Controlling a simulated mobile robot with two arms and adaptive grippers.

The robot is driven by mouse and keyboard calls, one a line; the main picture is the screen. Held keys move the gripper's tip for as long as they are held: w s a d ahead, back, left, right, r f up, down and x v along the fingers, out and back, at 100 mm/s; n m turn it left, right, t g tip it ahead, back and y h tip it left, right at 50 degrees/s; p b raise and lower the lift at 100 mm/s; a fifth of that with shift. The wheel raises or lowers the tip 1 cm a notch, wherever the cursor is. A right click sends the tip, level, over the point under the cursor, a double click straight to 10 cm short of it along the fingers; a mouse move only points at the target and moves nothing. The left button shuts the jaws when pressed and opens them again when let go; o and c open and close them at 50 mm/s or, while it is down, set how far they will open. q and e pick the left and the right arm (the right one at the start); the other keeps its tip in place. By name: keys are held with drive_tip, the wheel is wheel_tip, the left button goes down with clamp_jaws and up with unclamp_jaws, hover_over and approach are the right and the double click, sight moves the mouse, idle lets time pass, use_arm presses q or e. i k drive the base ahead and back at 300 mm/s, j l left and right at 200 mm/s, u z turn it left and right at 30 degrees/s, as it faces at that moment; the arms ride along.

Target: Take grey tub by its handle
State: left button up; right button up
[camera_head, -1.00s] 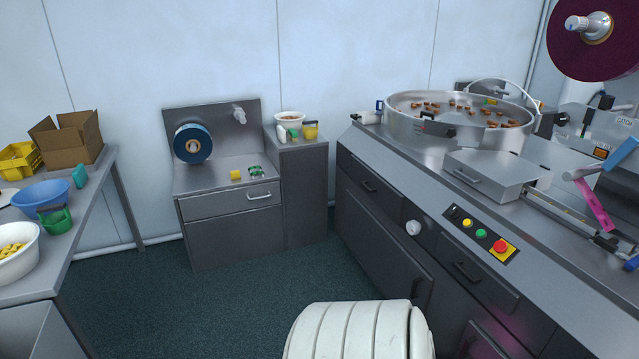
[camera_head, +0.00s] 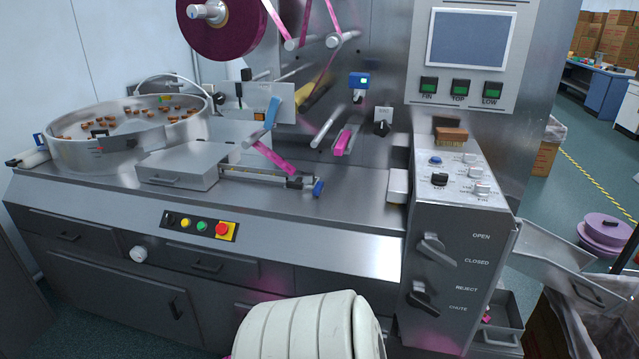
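A grey open-topped container (camera_head: 508,338) is low at the right, beside the machine's control column and below a metal chute (camera_head: 565,262). Neither of my grippers is in view.
The wrapping machine fills the middle, with a round pan (camera_head: 125,135) of brown pieces on its left and a control column (camera_head: 455,240) on its right. A cardboard box (camera_head: 546,158), purple reels (camera_head: 605,232) and open green floor lie beyond at the right.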

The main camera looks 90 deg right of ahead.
sight(501, 325)
drive_tip(key=z, duration=4.05)
drive_tip(key=i+l, duration=0.05)
